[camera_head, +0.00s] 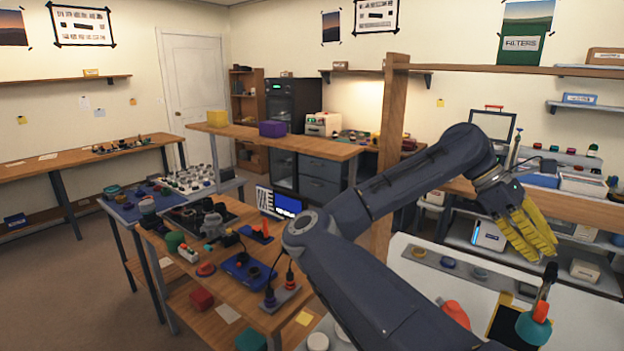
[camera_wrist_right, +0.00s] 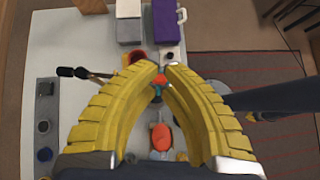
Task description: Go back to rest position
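My right gripper (camera_head: 543,254) has yellow ribbed fingers and hangs raised over the white table at the right, fingers pointing down. A tool with a teal bulb (camera_head: 533,328), an orange neck and a black end is below the gripper. In the right wrist view its black end (camera_wrist_right: 78,73) shows left of the fingertips, and the fingers partly hide the rest. My left gripper is not in view.
A red-orange object (camera_head: 455,312) lies on the white table (camera_head: 405,250), near a grey strip with jars (camera_head: 447,262). A wooden bench (camera_head: 225,312) with several parts stands left of my right arm. A wooden post (camera_head: 391,150) and shelf rise behind the arm.

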